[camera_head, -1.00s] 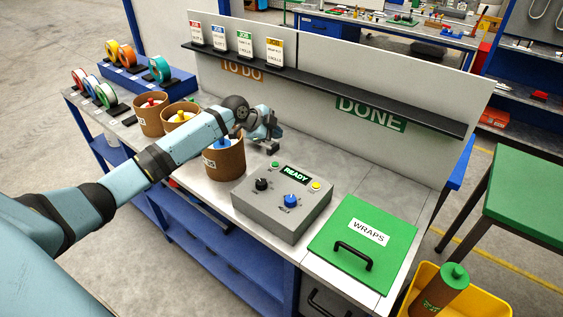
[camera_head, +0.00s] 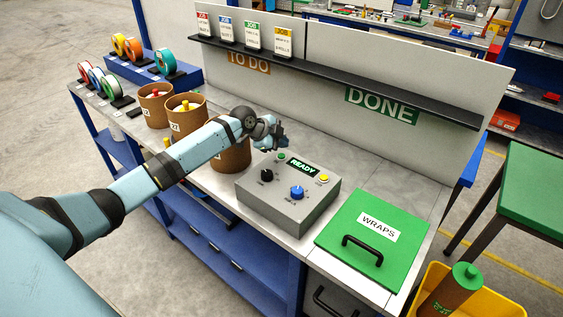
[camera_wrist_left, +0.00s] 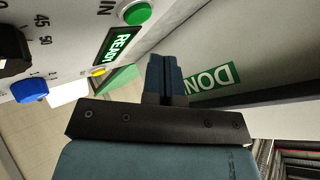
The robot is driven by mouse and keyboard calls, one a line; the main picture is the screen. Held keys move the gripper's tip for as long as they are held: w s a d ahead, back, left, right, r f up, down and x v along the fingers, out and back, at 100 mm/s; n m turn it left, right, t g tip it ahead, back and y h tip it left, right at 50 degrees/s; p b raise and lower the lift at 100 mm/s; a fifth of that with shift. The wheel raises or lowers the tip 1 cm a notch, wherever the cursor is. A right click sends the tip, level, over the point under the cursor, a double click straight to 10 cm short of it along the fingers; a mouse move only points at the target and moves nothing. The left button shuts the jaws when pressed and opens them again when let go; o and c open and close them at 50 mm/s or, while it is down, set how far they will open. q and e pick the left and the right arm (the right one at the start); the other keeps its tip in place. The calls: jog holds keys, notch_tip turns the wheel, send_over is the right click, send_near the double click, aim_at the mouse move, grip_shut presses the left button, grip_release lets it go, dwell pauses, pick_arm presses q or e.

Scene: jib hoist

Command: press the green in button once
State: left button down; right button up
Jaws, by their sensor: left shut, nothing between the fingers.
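The green IN button (camera_head: 281,157) is on the top left of the grey control box (camera_head: 290,213). In the left wrist view the green button (camera_wrist_left: 137,12) is near the top, beside the word IN. The box's display (camera_head: 303,166) reads READY. My left gripper (camera_head: 283,147) is shut and empty, just behind and above the green button in the head view. In the left wrist view its closed fingers (camera_wrist_left: 164,72) appear below the button in the picture, apart from it. My right gripper is not in view.
The box also has a black knob (camera_head: 266,175), a blue knob (camera_head: 297,192) and a yellow button (camera_head: 323,178). Brown tubs (camera_head: 187,119) stand to the left, partly behind my arm. A green WRAPS lid (camera_head: 374,244) lies to the right. A black shelf (camera_head: 335,80) runs along the back panel.

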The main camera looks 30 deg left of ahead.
pick_arm(q)
jog(key=shift+f, duration=0.75)
jog(key=shift+f+b, duration=0.15)
jog(key=shift+b, duration=0.15)
dwell(1.2)
jog(key=shift+f, duration=0.3)
jog(key=shift+f+b, duration=0.4)
jog(key=shift+f, duration=0.1)
dwell(0.6)
jog(key=shift+r, duration=0.1)
jog(key=shift+r+p, duration=0.65)
jog(key=shift+r, duration=0.15)
